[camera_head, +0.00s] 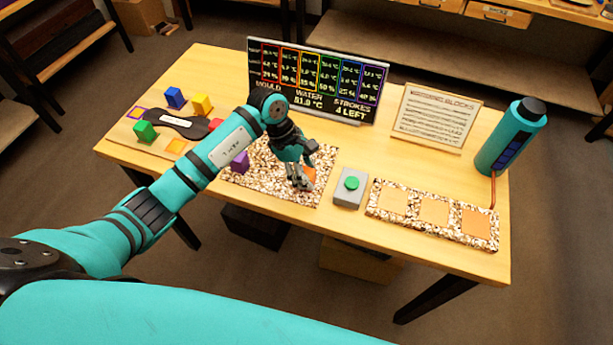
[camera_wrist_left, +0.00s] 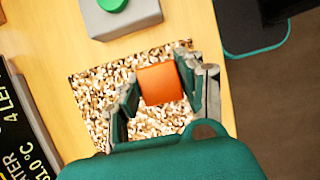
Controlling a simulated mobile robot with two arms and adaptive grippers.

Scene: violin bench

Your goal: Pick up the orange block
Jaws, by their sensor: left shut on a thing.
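The orange block (camera_wrist_left: 160,84) shows between the two fingers of my left gripper (camera_wrist_left: 160,90) in the left wrist view, over the speckled mat. In the head view only a small part of the orange block (camera_head: 310,174) shows beside the fingers of my left gripper (camera_head: 301,182), which hide the rest. The gripper is shut on the block, low over the right part of the mat (camera_head: 275,190). I cannot tell whether the block touches the mat. My right gripper is in neither view.
A purple block (camera_head: 240,162) stands on the mat, left of the gripper. A grey box with a green button (camera_head: 350,187) is close on the right. A display board (camera_head: 318,80) stands behind. Blue (camera_head: 175,97), yellow (camera_head: 202,104) and green (camera_head: 145,131) blocks are at the left.

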